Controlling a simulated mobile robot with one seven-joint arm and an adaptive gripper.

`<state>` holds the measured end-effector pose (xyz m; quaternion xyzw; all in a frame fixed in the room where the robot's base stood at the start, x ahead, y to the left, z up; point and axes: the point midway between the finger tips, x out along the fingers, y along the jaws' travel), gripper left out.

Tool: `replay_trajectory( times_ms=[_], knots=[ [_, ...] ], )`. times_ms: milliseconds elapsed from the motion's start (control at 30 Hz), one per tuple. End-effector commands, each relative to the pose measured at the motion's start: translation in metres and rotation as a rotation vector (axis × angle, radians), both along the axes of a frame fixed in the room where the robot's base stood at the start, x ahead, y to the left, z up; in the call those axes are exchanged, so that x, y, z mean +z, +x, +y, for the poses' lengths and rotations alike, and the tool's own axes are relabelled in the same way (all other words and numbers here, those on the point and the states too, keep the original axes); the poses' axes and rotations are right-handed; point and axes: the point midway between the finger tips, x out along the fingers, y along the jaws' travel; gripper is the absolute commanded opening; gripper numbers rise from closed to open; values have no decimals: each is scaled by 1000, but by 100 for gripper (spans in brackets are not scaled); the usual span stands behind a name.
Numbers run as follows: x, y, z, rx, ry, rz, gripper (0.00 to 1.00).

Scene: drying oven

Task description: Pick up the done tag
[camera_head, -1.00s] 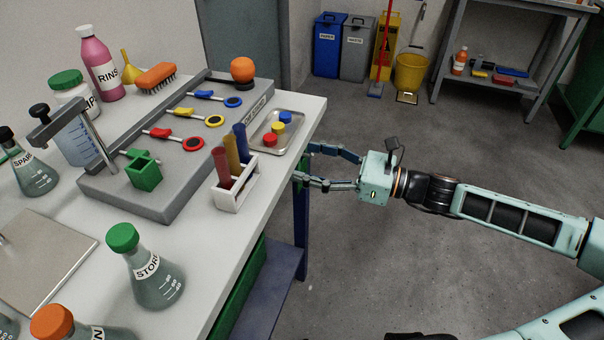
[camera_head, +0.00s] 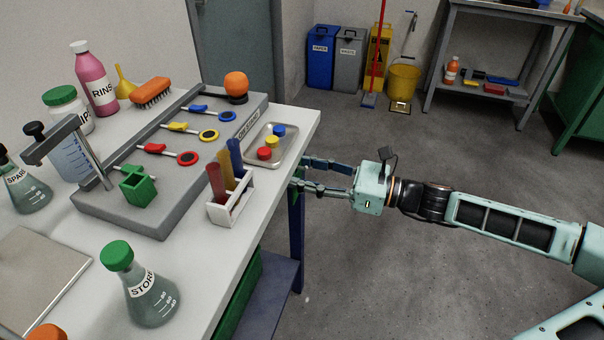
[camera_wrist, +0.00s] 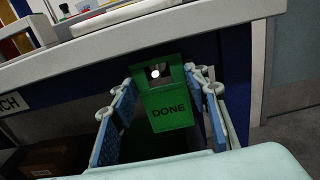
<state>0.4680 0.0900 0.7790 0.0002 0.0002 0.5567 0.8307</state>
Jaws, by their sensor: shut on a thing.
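The green done tag (camera_wrist: 168,107) shows in the wrist view, upright, with "DONE" in dark letters and a hole at its top. A small white round thing shows in that hole. The tag is at the front side of the table, below the tabletop edge. My gripper (camera_head: 298,172) is at the table's right edge in the head view. In the wrist view its two blue fingers stand on either side of the tag, shut on it.
The white table (camera_head: 212,262) carries a grey stand with coloured keys, a test tube rack (camera_head: 231,197), a small tray (camera_head: 291,148) of coloured caps and a green-capped flask (camera_head: 148,290). Bins (camera_head: 322,57) and a yellow bucket (camera_head: 403,80) stand behind. The floor right of the table is clear.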

Motion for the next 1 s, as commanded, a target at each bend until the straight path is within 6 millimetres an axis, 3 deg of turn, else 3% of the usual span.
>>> replay_trajectory(
  times_ms=[133,700,1000],
  knots=[
    [15,0,-2,-1,-2,1,33],
    [13,-48,-120,-4,-3,1,33],
    [11,-64,-158,-1,-2,0,33]
  ],
)
